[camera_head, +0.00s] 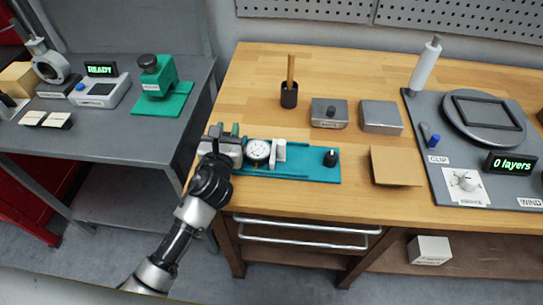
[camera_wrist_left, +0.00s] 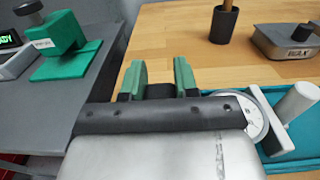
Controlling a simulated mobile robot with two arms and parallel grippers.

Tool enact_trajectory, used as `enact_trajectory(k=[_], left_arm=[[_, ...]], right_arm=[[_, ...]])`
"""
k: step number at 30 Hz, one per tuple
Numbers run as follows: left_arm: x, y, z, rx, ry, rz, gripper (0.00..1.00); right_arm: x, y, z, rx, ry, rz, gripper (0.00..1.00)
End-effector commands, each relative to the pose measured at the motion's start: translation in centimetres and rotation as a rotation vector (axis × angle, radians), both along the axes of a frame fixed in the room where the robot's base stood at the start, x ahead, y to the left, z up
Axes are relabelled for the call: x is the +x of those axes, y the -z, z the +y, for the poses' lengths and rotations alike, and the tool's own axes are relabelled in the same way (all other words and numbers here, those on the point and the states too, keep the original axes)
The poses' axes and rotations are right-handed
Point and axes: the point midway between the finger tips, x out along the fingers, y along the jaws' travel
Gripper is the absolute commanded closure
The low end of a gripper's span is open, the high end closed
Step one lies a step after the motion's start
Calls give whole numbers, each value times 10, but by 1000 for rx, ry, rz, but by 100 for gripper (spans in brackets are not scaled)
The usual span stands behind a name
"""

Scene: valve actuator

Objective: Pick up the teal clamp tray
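The teal clamp tray (camera_head: 305,166) lies flat on the wooden bench near its front edge. It carries a round white dial gauge (camera_head: 258,150), a white post (camera_head: 280,150) and a black knob (camera_head: 331,158). Part of the tray shows at the right of the left wrist view (camera_wrist_left: 299,152). My left gripper (camera_head: 227,130) is at the tray's left end, its body hiding that end. Its green-tipped fingers (camera_wrist_left: 159,74) stand apart with bare bench showing between them. I cannot tell whether it touches the tray. My right gripper is not in view.
Behind the tray are a black cup with a wooden stick (camera_head: 289,96) and two grey metal boxes (camera_head: 381,116). A tan square (camera_head: 396,166) and a grey winding station (camera_head: 437,120) lie to the right. A grey table (camera_head: 95,130) with a green device (camera_head: 160,85) stands left.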

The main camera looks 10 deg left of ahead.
Motion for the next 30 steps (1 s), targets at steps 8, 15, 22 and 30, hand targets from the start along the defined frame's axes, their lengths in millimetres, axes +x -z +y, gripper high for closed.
enact_trajectory(k=[8,15,22,30], left_arm=[[0,-2,0,-3,1,-3,100],[1,-8,0,-2,1,-7,100],[1,-49,0,-1,2,-11,100],[1,-88,0,-2,0,-5,100]], right_arm=[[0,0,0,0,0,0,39],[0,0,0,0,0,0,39],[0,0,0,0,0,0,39],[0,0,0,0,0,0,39]])
